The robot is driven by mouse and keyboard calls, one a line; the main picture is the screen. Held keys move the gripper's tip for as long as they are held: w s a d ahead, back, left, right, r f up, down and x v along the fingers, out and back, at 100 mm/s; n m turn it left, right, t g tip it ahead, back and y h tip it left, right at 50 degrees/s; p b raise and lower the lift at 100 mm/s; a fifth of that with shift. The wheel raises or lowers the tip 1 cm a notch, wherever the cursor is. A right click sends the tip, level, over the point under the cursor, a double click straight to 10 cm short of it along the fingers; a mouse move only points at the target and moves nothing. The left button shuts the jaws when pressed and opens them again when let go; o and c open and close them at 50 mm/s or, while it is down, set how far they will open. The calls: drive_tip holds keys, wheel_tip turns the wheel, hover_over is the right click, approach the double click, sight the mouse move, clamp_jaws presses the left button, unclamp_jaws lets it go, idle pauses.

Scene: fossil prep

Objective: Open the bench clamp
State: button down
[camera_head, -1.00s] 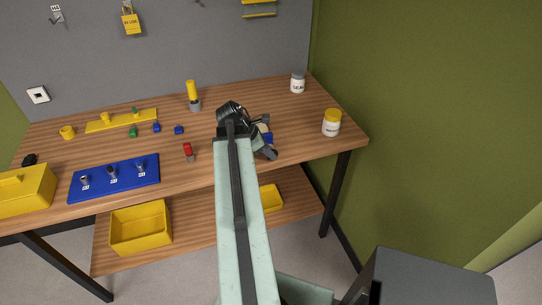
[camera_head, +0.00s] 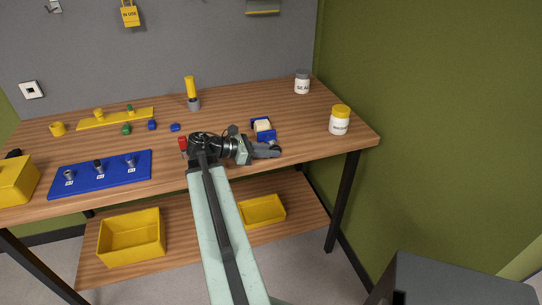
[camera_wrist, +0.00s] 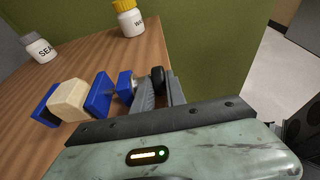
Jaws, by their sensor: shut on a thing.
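The bench clamp (camera_head: 257,124) is blue and stands near the bench's front edge, right of centre. It has a pale beige block (camera_head: 263,126) between its jaws. In the wrist view, the clamp's blue jaw (camera_wrist: 98,95) and the beige block (camera_wrist: 70,98) lie left of my fingers. A short screw leads from a blue end piece (camera_wrist: 125,84) toward a dark round handle (camera_wrist: 158,77). My gripper (camera_wrist: 160,92) is shut on this handle, which shows between the fingertips. In the head view, my gripper (camera_head: 270,151) reaches in from the left, just in front of the clamp.
A white jar with a yellow lid (camera_head: 339,121) and a grey-lidded jar (camera_head: 302,83) stand to the right. A red-topped item (camera_head: 183,143) is close left of my wrist. A blue board (camera_head: 100,174) lies further left. Yellow bins (camera_head: 131,238) sit on the shelf below.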

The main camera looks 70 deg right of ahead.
idle(0.5)
drive_tip(key=c, duration=1.4)
unclamp_jaws()
drive_tip(key=shift+o, duration=0.2)
drive_tip(key=p+v, duration=0.2)
drive_tip(key=v, duration=0.5)
drive_tip(key=shift+w+a, duration=0.25)
drive_tip(key=shift+w, duration=0.1)
